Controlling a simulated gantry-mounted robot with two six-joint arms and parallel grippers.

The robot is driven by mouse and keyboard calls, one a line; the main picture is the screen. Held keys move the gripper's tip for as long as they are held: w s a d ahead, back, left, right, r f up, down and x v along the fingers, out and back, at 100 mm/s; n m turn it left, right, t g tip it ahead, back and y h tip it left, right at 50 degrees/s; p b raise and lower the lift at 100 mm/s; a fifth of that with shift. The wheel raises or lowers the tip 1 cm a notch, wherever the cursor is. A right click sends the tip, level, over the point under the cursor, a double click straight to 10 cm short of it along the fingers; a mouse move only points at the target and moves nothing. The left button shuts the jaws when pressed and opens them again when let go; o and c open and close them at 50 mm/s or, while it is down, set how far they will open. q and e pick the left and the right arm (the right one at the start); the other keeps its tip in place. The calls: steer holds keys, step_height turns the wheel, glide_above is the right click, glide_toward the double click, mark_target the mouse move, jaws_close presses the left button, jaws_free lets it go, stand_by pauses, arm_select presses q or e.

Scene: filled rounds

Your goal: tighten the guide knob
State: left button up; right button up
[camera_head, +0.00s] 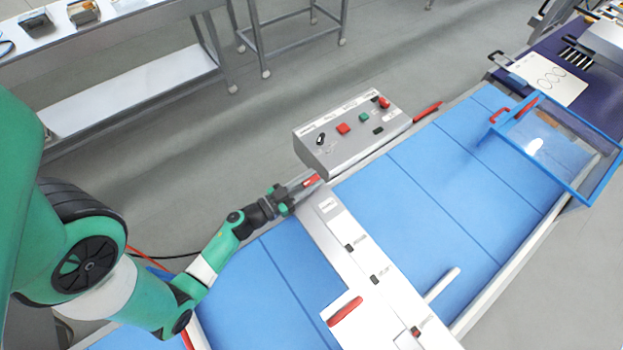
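Small black fittings (350,247) sit along the white crossbar; which part is the guide knob is not clear. My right gripper is not in view.
The grey control box (345,140) with a red and a green button stands right beside the gripper. A red handle (345,311) lies on a white plate at the bottom. A blue-framed clear guard (550,145) spans the blue belt (420,190) at right.

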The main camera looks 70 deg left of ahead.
arm_select(q)
steer(key=o, duration=0.4)
steer(key=shift+p+v, duration=0.75)
steer(key=shift+v, duration=5.05)
